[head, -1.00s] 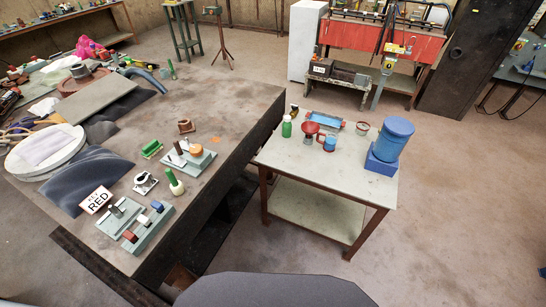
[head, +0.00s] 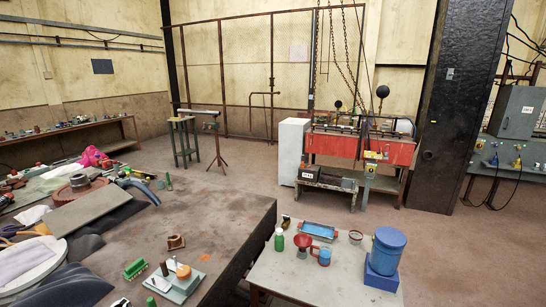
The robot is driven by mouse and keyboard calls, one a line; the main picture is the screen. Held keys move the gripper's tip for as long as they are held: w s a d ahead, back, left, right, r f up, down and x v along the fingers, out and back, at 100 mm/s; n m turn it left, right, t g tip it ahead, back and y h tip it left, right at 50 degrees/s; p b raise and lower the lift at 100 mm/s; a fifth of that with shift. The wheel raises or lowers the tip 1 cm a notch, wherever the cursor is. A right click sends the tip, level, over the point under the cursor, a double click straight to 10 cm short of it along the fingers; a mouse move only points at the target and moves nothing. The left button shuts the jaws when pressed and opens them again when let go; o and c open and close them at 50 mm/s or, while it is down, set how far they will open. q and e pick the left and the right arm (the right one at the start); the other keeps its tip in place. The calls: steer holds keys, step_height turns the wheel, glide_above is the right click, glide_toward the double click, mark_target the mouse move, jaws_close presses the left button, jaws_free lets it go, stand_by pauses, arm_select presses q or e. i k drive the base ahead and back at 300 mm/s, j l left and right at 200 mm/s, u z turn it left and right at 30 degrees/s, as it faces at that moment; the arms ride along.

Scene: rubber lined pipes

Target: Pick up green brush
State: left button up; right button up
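A small green block that looks like the green brush (head: 136,268) lies on the large dark workbench (head: 215,225), near the lower left of the head view. It sits just left of a grey-green fixture (head: 175,284) with an orange knob. Its bristles are too small to make out clearly. Neither of my grippers is in the head view.
A brown block (head: 176,242) stands behind the brush. Open floor (head: 250,180) lies beyond the bench.

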mark_target(132, 271)
steer(key=u, duration=1.25)
